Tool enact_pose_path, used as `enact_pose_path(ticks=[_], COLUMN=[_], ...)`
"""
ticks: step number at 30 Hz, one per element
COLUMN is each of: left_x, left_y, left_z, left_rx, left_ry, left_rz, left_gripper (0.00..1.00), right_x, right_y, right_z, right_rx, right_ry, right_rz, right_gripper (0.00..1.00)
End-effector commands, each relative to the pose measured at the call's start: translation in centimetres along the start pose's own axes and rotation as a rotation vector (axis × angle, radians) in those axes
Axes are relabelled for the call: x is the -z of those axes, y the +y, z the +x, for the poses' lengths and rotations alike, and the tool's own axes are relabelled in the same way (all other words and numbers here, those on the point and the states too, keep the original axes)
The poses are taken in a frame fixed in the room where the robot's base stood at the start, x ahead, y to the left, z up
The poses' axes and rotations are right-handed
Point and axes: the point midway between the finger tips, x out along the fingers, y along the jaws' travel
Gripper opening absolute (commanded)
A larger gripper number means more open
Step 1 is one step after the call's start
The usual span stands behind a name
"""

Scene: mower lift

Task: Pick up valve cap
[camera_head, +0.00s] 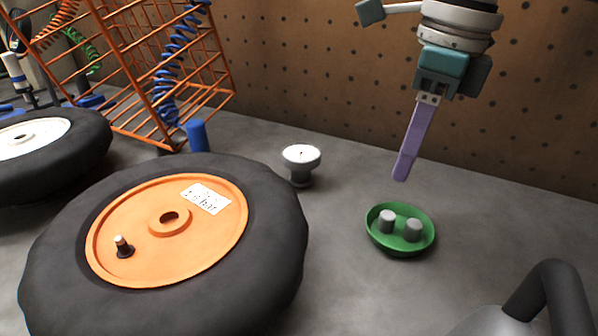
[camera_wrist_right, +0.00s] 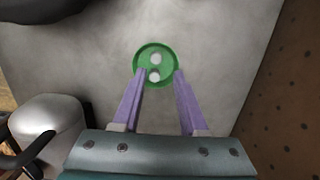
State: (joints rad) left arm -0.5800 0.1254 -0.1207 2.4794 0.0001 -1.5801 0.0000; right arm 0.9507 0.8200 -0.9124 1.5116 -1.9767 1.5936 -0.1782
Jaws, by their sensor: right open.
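Two small grey valve caps (camera_head: 387,221) (camera_head: 413,230) stand in a round green dish (camera_head: 400,249) on the grey bench. In the right wrist view they show as two pale discs (camera_wrist_right: 156,59) (camera_wrist_right: 154,76) inside the green dish (camera_wrist_right: 139,62). My right gripper (camera_head: 401,178) hangs above the dish, pointing down, apart from the caps. Its two purple fingers are open and empty; in the wrist view their tips (camera_wrist_right: 159,72) appear on either side of the dish's near part. In the head view one finger hides the other. My left gripper is not in view.
A black tyre with an orange rim (camera_head: 200,251) and a dark valve stem (camera_head: 123,246) lies left of the dish. A white-topped round object (camera_head: 301,155) stands behind. An orange wire rack (camera_head: 130,75) and another wheel (camera_head: 85,135) are at left. A brown pegboard wall (camera_head: 320,60) rises behind.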

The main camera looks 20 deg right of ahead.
Motion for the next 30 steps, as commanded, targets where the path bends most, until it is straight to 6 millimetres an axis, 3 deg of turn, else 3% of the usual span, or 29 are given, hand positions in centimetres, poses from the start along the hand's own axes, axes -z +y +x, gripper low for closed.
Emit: enact_pose_path(ticks=[18,27,30], left_x=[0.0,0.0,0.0], left_y=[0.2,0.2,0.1], left_z=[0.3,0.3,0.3], left_rx=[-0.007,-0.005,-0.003], left_ry=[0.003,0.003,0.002], left_rz=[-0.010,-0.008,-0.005], left_gripper=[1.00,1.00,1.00], right_x=[0.6,0.6,0.6], right_y=[0.7,0.6,0.6], right_z=[8.2,8.6,8.6], right_rx=[-0.008,-0.005,-0.005], right_ry=[-0.002,-0.004,-0.004], right_rz=[-0.002,-0.004,-0.003], right_gripper=[0.42,0.42,0.31])
